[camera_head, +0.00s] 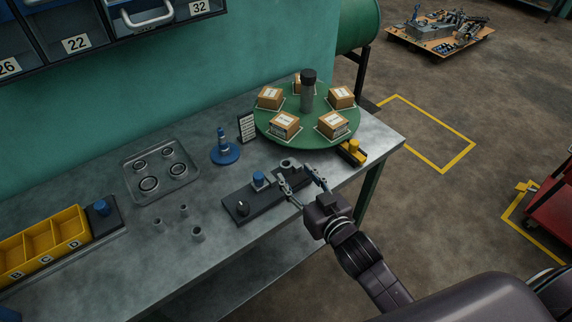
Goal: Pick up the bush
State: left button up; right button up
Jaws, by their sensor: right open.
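Several small grey hollow cylinders that look like bushes stand upright on the metal bench: one bush (198,234) nearest the front edge, another bush (184,210) behind it, and a third bush (159,225) to the left. A grey ring-shaped part (289,164) shows at the far end of a dark fixture block (240,207); I cannot tell whether it is a bush too. My right gripper (298,179) is open over the right end of the block, close to that ring, with nothing seen between its fingers. My left gripper is not in view.
A green turntable (308,143) with several boxes stands behind my right gripper, beside a yellow-and-black item (352,152). A blue stand (225,153), a tray of rings (131,178) and yellow bins (42,241) lie further left.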

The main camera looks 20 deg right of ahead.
aim_at(286, 162)
jog(key=p+x, duration=0.1)
jog(key=x, duration=0.3)
jog(key=shift+w+a, duration=0.1)
jog(key=shift+w, duration=0.1)
jog(key=c, duration=0.8)
grip_shut()
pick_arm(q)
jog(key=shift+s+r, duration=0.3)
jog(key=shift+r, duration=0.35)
